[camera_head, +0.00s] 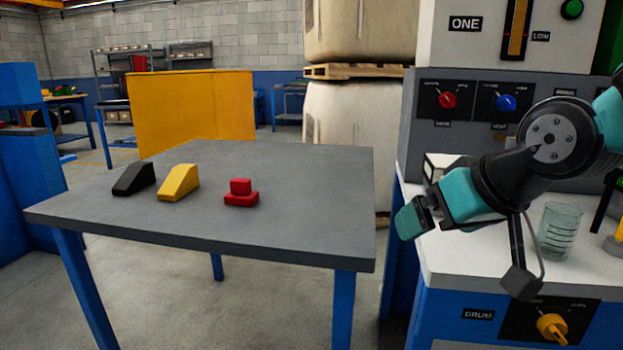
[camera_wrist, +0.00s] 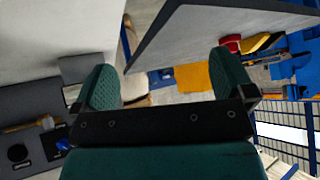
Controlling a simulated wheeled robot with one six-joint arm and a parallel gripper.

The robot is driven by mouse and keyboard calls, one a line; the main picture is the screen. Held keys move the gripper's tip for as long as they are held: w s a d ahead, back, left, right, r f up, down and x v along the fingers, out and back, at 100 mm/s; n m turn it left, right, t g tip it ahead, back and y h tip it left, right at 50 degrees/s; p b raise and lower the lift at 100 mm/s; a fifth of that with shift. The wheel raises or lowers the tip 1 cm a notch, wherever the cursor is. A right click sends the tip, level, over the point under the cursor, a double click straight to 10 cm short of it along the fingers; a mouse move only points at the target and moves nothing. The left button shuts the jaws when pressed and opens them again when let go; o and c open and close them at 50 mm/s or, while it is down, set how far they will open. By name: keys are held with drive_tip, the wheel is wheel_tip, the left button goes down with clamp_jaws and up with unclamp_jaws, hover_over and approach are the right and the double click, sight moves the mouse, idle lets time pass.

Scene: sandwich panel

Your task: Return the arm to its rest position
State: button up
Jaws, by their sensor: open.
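My gripper (camera_head: 412,216) is on the right in the head view, in front of the machine panel and to the right of the grey table. My teal and black arm comes in from the right edge. In the wrist view my gripper (camera_wrist: 168,90) shows its two green fingers spread apart with nothing between them. The fingers touch no object that I can see.
The grey table (camera_head: 300,215) holds a black wedge (camera_head: 134,179), a yellow wedge (camera_head: 179,183) and a red stepped block (camera_head: 240,193). A clear beaker (camera_head: 558,231) stands on the white counter (camera_head: 455,262) beside my arm. The panel (camera_head: 470,105) with knobs is behind it.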

drive_tip(key=s+a+f+n+g, duration=0.1)
drive_tip(key=s+f+n+g, duration=0.2)
drive_tip(key=s, duration=0.5)
drive_tip(key=s+a+f+n+g, duration=0.1)
drive_tip(key=s+f+g, duration=0.3)
drive_tip(key=s, duration=0.5)
wheel_tip(320, 180, up, 32)
drive_tip(key=p, duration=3.1)
drive_tip(key=shift+a+y, duration=0.2)
drive_tip(key=shift+y, duration=0.1)
drive_tip(key=shift+w+f, duration=0.1)
drive_tip(key=shift+f, duration=0.05)
